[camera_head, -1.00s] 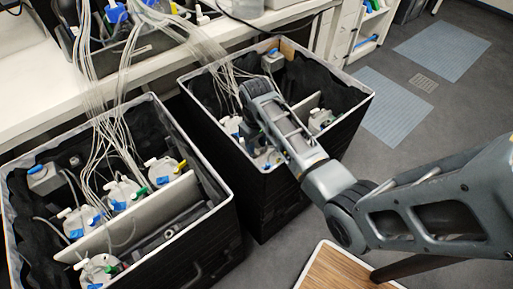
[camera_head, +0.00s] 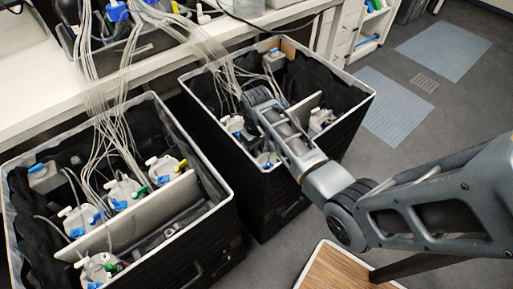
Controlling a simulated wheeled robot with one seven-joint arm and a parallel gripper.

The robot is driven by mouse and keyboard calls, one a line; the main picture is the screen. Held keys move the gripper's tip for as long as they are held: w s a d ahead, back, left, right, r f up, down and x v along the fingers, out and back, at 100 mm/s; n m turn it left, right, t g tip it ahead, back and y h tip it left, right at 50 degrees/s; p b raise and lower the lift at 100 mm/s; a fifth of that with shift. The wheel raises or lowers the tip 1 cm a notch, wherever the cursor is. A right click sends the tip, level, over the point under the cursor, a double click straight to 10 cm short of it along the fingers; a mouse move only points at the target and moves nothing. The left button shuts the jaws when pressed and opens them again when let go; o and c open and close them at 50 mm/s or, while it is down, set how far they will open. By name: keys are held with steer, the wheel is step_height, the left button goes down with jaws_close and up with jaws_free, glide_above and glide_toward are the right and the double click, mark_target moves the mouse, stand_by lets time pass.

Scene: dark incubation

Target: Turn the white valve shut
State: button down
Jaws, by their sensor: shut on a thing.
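My arm reaches from the right into the right-hand black bin (camera_head: 362,98), and its wrist is over the bin's inside. My gripper's fingers are hidden behind and below the wrist, so I see neither the jaws nor what is between them. Inside this bin, a white bottle top with blue parts (camera_head: 233,124) shows just left of the wrist. Another white and blue top (camera_head: 268,159) shows below it, partly covered by the arm. A third white piece (camera_head: 322,121) stands to the right, beside a pale divider. I cannot tell which white part is the valve.
A second black bin (camera_head: 222,203) at left holds several white bottles with blue, green and yellow parts. Bundles of clear tubes (camera_head: 92,75) run from the bench (camera_head: 40,113) into both bins. A wooden-topped surface (camera_head: 335,270) is at bottom. Floor at right is clear.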

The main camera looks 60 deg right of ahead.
steer(key=shift+a+r+m+p, duration=0.1)
steer(key=shift+r+m+p, duration=0.05)
steer(key=shift+m+p, duration=0.75)
steer(key=shift+m, duration=0.6)
steer(key=c, duration=1.1)
jaws_free()
steer(key=shift+c, duration=0.2)
steer(key=shift+r, duration=3.75)
steer(key=shift+o, duration=0.2)
